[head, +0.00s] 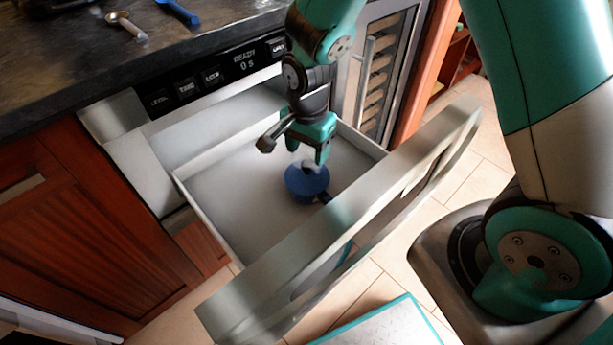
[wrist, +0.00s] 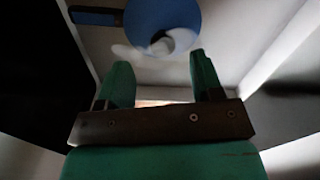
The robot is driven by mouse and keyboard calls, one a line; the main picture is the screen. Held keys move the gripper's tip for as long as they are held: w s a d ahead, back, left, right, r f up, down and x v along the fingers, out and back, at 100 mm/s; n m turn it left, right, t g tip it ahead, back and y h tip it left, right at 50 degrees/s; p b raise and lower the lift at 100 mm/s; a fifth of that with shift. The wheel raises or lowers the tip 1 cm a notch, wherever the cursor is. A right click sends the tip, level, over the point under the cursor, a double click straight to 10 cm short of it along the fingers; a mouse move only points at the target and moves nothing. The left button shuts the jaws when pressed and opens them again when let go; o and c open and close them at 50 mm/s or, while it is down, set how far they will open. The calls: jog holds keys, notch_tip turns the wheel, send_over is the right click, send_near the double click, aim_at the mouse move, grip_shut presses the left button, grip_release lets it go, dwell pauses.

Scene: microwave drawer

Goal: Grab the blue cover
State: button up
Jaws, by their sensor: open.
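The blue cover (head: 306,184) lies inside the open microwave drawer (head: 225,195), toward the middle of its floor. It is round, with a light knob on top and a dark handle reaching to the lower right. My gripper (head: 305,160) is just above the cover, pointing down, and its fingers hide part of it. In the wrist view the blue cover (wrist: 160,22) and its pale knob lie beyond the two fingertips of my gripper (wrist: 155,75). The fingers are apart with nothing between them. I cannot tell whether a fingertip touches the knob.
The drawer's front panel (head: 350,225) stands pulled out, and its side walls surround the cover. The dark counter (head: 85,75) above holds a metal spoon (head: 127,25) and a blue utensil (head: 178,11). A wine cooler (head: 378,70) stands behind my arm.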

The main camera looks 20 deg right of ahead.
aim_at(307, 163)
notch_tip(307, 163, down, 5)
jog(key=shift+w+f+b, duration=0.15)
jog(key=shift+f+b, duration=0.05)
jog(key=shift+b, duration=0.4)
jog(key=c, duration=1)
jog(key=shift+r, duration=0.1)
